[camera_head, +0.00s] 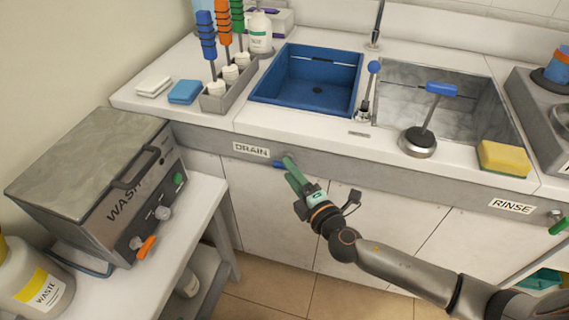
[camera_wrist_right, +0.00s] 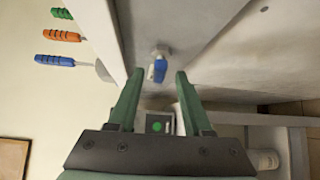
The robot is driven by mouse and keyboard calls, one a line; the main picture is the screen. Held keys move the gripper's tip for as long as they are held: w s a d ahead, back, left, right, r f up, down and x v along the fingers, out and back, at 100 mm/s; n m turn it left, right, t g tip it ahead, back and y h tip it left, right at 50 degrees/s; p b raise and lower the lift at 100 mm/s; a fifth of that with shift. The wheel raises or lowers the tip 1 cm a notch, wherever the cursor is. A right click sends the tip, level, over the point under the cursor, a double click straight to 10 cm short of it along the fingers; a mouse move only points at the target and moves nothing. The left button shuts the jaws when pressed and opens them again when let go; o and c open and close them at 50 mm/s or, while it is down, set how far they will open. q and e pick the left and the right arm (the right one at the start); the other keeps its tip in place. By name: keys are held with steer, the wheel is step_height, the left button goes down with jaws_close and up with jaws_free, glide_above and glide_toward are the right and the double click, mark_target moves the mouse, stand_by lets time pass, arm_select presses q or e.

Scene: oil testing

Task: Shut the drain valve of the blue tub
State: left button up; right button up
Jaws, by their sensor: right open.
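The blue tub (camera_head: 318,62) is a rectangular basin set into the white counter, with a dark drain hole in its floor. The drain valve (camera_head: 279,165) has a small blue handle on a metal stub, on the grey front panel beside the "DRAIN" label (camera_head: 251,149). My right gripper (camera_head: 291,173) is open at the valve, its green fingers partly covering it. In the right wrist view the blue handle (camera_wrist_right: 160,70) shows between and just beyond the fingertips (camera_wrist_right: 158,80); I cannot tell whether they touch it. My left gripper is not in view.
A grey basin (camera_head: 395,85) with a blue-handled tool (camera_head: 430,115) is at right, with a yellow sponge (camera_head: 503,158) nearby. A "RINSE" label (camera_head: 512,206) marks another valve area. The "WASH" machine (camera_head: 100,180) stands at left. White cupboard fronts (camera_head: 385,225) lie below the counter.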

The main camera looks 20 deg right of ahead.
steer(key=shift+x, duration=1.7)
steer(key=shift+c, duration=0.3)
jaws_close()
